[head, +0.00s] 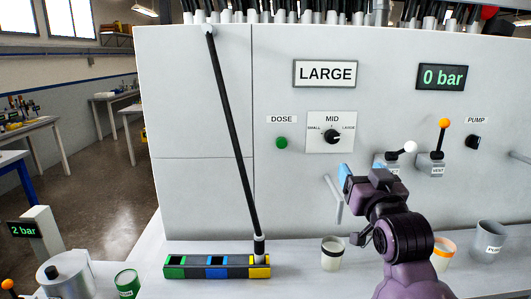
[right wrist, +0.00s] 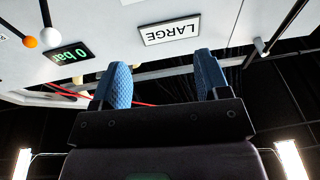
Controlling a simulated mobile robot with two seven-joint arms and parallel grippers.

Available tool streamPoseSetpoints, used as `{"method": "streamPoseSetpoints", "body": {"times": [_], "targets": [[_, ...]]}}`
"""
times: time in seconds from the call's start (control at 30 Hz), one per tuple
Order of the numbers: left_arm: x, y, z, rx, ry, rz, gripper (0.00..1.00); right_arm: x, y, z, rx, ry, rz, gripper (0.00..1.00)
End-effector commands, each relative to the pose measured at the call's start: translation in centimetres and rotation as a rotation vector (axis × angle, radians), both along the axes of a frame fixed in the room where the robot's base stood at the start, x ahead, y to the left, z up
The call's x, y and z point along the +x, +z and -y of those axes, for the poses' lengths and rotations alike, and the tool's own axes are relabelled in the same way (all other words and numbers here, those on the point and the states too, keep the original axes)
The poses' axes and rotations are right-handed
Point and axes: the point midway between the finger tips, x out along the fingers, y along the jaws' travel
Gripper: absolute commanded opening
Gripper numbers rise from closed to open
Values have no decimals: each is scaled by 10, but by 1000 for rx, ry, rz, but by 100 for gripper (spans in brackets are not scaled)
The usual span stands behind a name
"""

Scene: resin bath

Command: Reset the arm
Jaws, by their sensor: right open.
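My right gripper (head: 347,185) is in front of the white machine panel (head: 200,110), above the counter. Its blue finger pads point toward the panel. In the right wrist view my right gripper (right wrist: 163,82) is open, with its two blue pads apart and nothing between them. My purple right arm comes up from the bottom right in the head view. My left gripper is not in view.
A pale cup (head: 332,255), an orange-banded cup (head: 445,251) and a grey cup (head: 488,240) stand near my right arm. A black hose (head: 230,125) runs down to a coloured rack (head: 191,266). White-knobbed (head: 408,147) and orange-knobbed (head: 444,124) levers project from the panel.

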Motion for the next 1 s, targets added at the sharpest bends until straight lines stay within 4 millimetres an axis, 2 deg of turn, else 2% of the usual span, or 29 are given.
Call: {"method": "streamPoseSetpoints", "body": {"times": [0.03, 0.17, 0.27, 0.47, 0.6, 0.67, 0.8, 0.9, 1.0], "targets": [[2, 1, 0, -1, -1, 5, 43, 0, -18, 2, -12, -2, -8, 69], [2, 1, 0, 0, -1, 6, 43, -3, -57, 7, -37, -2, -25, 69], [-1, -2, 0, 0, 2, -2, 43, -9, -93, 12, -55, -6, -55, 69], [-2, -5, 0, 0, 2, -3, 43, -39, -192, 28, -91, -13, -165, 69], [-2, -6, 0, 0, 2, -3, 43, -76, -267, 40, -110, -21, -269, 69], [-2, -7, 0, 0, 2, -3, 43, -95, -298, 46, -116, -24, -320, 69], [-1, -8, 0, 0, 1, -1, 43, -148, -364, 58, -124, -33, -453, 69], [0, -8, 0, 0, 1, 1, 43, -190, -406, 66, -130, -41, -555, 69], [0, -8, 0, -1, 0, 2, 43, -228, -435, 72, -133, -50, -639, 69]]}}
